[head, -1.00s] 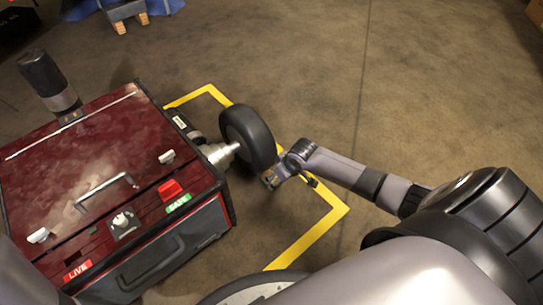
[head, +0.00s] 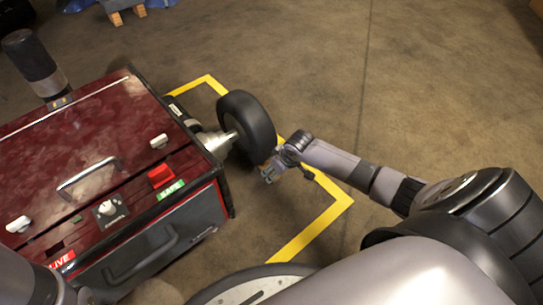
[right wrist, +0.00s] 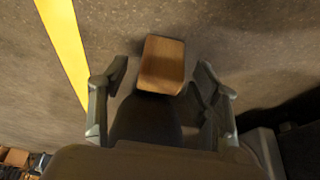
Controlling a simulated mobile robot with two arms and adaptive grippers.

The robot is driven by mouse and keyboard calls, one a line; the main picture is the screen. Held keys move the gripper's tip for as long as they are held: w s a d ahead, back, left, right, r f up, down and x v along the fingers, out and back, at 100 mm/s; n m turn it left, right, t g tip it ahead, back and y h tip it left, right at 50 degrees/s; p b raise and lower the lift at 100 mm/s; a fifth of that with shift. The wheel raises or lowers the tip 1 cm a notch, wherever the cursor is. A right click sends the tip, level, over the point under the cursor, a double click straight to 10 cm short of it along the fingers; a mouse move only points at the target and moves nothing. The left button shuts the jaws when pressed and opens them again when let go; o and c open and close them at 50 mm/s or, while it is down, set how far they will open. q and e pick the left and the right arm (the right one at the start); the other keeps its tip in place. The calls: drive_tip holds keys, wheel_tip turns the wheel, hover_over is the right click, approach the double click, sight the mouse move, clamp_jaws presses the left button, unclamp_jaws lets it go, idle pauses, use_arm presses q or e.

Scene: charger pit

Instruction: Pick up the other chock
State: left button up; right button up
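A wooden chock (right wrist: 162,65) lies on the floor in the right wrist view, between and slightly beyond the fingertips. My right gripper (right wrist: 161,75) is open around it, with a gap on each side. In the head view the right gripper (head: 270,172) is low beside the black wheel (head: 246,122) of the red charger box (head: 85,150); the chock is mostly hidden there.
A yellow floor line (head: 312,230) runs around the wheel and past the right gripper. A low stand (head: 125,8) with wooden feet is at the top left. The concrete floor to the right is clear.

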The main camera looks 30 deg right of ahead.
drive_tip(key=c, duration=1.2)
